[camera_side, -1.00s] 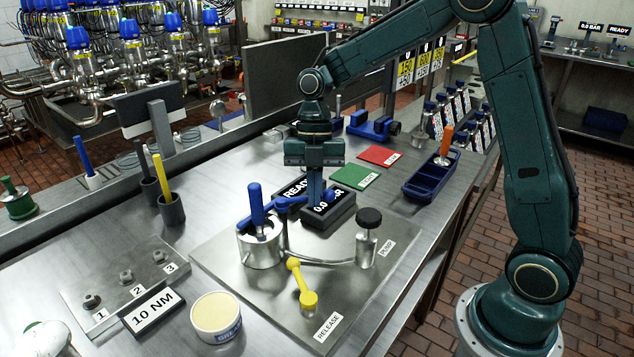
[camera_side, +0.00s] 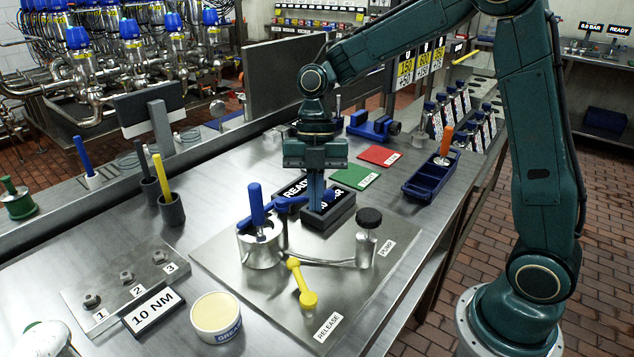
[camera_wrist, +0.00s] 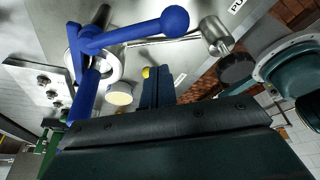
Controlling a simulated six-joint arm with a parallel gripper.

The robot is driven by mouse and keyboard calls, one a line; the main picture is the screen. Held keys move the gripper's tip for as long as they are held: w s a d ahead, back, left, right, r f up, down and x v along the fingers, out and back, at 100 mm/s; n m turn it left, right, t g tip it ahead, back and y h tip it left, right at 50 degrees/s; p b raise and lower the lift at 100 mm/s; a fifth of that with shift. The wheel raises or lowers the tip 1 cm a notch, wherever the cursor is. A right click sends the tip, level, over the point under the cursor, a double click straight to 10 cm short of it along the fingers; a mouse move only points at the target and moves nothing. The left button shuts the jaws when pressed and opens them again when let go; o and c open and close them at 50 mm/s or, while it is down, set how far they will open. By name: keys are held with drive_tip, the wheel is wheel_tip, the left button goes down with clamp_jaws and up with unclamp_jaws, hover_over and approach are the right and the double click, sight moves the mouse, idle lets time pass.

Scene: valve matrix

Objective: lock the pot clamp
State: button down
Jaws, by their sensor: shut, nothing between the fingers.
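The pot (camera_side: 262,250) is a short silver cylinder on a steel plate. An upright blue handle (camera_side: 257,203) stands at its top. A blue clamp lever (camera_side: 290,202) reaches right from the pot toward my fingers. The wrist view shows the lever's ball end (camera_wrist: 174,20) and the upright blue handle (camera_wrist: 85,97) at left. My gripper (camera_side: 315,205) points down with its fingers shut and empty, beside the lever's outer end and in front of the display. In the wrist view my fingers (camera_wrist: 155,88) appear apart from the ball. I cannot tell whether they touch the lever.
Black displays (camera_side: 328,212) stand behind the lever, partly hidden by my fingers. On the plate are a yellow release lever (camera_side: 301,284) and a black-knobbed pump (camera_side: 367,240). A grease tub (camera_side: 217,318) is in front. A blue tray (camera_side: 432,178) and coloured cards lie to the right.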

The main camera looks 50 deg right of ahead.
drive_tip(key=v, duration=0.7)
drive_tip(key=shift+r, duration=0.35)
drive_tip(key=shift+r, duration=0.1)
drive_tip(key=s+a+r+m+t+h, duration=0.1)
drive_tip(key=s+r+m+t, duration=0.35)
drive_tip(key=s+m, duration=0.8)
drive_tip(key=s+d+f+m+t+h, duration=0.2)
drive_tip(key=s+m, duration=0.6)
drive_tip(key=m, duration=0.4)
drive_tip(key=shift+d+m+t, duration=0.35)
drive_tip(key=shift+d+t, duration=0.3)
drive_tip(key=shift+d, duration=0.3)
drive_tip(key=shift+w, duration=0.1)
